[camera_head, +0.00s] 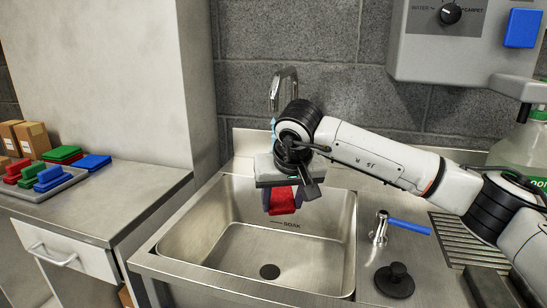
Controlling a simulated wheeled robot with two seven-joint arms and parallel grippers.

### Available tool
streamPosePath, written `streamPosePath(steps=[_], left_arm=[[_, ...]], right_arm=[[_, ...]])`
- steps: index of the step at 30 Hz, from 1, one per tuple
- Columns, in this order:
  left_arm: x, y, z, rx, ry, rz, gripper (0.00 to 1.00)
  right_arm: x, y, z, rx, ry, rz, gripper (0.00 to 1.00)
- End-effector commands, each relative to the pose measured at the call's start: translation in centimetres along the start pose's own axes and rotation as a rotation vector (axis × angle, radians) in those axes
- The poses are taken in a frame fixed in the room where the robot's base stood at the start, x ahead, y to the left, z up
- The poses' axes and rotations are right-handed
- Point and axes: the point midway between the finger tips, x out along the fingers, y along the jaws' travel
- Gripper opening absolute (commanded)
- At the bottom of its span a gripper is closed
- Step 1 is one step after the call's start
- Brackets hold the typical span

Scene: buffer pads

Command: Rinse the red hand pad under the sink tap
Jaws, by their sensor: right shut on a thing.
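The red hand pad (283,201) hangs below my right gripper (290,184) over the back part of the steel sink basin (235,240). My right gripper is shut on the pad, with blue showing at the pad's side. The sink tap (283,80) rises behind the gripper. Its spout end is partly hidden by my wrist, and light blue specks that may be water show beside the wrist. My left gripper is not in view.
A lever with a blue handle (408,226) and a black knob (394,279) stand on the counter right of the basin. A tray (42,190) with red, green and blue pads lies on the left counter. A dispenser box (455,45) hangs at upper right.

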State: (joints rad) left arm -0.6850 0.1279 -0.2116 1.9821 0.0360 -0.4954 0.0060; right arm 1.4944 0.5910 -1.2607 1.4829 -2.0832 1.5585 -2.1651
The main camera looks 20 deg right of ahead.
Motion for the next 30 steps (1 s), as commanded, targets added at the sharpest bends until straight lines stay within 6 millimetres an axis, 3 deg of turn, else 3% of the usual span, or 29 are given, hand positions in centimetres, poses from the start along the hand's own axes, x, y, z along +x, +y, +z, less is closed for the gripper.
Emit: streamPosePath(steps=[19, 30], left_arm=[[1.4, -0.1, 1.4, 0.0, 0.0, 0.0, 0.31], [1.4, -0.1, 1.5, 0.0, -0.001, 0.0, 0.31]], right_arm=[[-3.7, 0.0, 6.8, 0.0, 0.003, -0.001, 0.26], [-4.2, 0.0, 7.6, 0.002, 0.002, 0.0, 0.26]])
